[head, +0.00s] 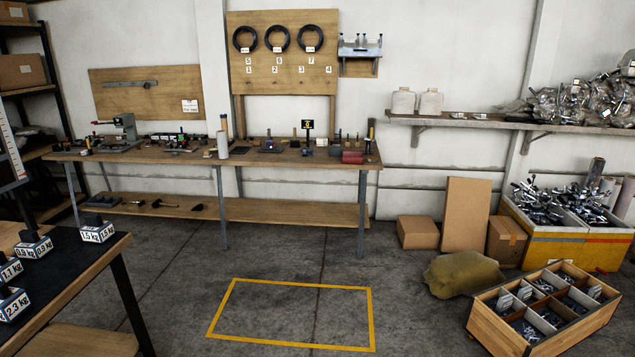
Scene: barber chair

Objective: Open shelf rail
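Nothing in the head view can be clearly told as the shelf rail. A wall shelf (470,123) runs along the right wall on brackets, with two whitish jugs (431,102) and clear bags of metal parts (585,100) on it. A small metal rack with upright posts (360,50) is fixed to a wooden board on the back wall. A flat grey bar (130,84) is mounted on the left wall board. Neither of my grippers shows.
A long workbench (300,156) with tools stands at the back. A table with labelled weights (70,262) is near left. A compartmented wooden crate (500,325), a sack (462,274) and cardboard boxes (465,214) are at right. The yellow-outlined floor area (290,312) is clear.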

